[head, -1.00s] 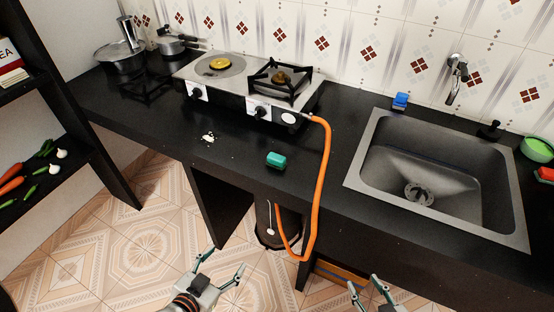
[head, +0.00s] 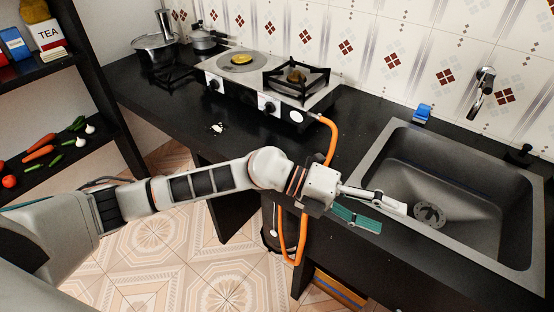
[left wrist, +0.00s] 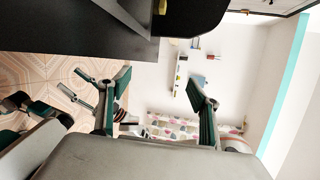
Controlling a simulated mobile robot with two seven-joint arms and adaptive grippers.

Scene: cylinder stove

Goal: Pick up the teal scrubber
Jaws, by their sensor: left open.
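The teal scrubber does not show in the head view or the left wrist view. Its earlier place on the counter, left of the orange hose, is now behind my left arm. My left gripper (head: 388,214) reaches over the counter's front, between the hose and the sink, its teal-padded fingers apart. In the left wrist view my left gripper (left wrist: 168,86) is open, with nothing between its fingers. Another gripper, apparently my right one (left wrist: 70,80), shows beyond, left of the left fingers, with its fingers spread and empty.
A two-burner stove (head: 268,80) stands at the counter's back. The orange hose (head: 303,235) hangs over the front edge. The sink (head: 395,150) is at right, with a blue scrubber (head: 422,113) behind it. Shelves (head: 75,170) stand at far left.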

